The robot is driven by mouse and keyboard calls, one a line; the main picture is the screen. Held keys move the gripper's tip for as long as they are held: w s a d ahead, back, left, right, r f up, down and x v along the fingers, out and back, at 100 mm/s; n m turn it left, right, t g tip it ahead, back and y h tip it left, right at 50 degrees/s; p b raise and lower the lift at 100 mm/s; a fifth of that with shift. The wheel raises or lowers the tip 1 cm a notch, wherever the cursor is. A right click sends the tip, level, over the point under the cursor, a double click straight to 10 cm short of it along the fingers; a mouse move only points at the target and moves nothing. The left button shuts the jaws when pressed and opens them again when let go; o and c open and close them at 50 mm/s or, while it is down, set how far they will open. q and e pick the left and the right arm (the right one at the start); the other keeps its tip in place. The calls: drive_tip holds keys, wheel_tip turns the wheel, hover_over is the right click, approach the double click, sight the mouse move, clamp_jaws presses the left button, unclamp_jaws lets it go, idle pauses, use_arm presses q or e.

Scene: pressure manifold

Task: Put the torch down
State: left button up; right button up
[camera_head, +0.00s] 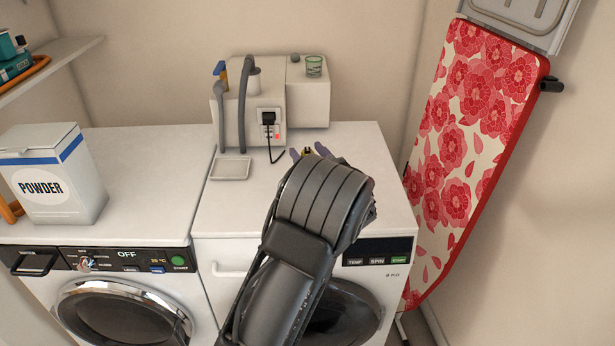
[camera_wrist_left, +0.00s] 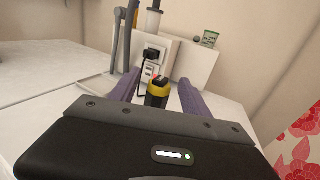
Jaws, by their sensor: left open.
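The torch, a small black and yellow thing, shows in the left wrist view (camera_wrist_left: 157,96) between the two purple fingers of my left gripper (camera_wrist_left: 159,86). The fingers are open, with a gap on each side of it. It looks upright on the right washing machine's white top, but its lower part is hidden behind the gripper body. In the head view only a bit of the torch (camera_head: 307,151) shows past my left arm, between the fingertips of the left gripper (camera_head: 308,153). My right gripper is not in view.
A white box unit (camera_head: 297,92) with grey pipes, a socket and a black plug stands behind the torch. A shallow white tray (camera_head: 231,170) lies to the left. A powder box (camera_head: 58,180) stands on the left machine. A flowered ironing board (camera_head: 478,130) leans at right.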

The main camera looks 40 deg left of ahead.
use_arm(q)
drive_tip(key=x, duration=0.3)
drive_tip(key=shift+w+a, duration=0.1)
drive_tip(key=shift+a, duration=0.1)
drive_tip(key=shift+c, duration=0.4)
clamp_jaws()
idle(0.4)
idle(0.8)
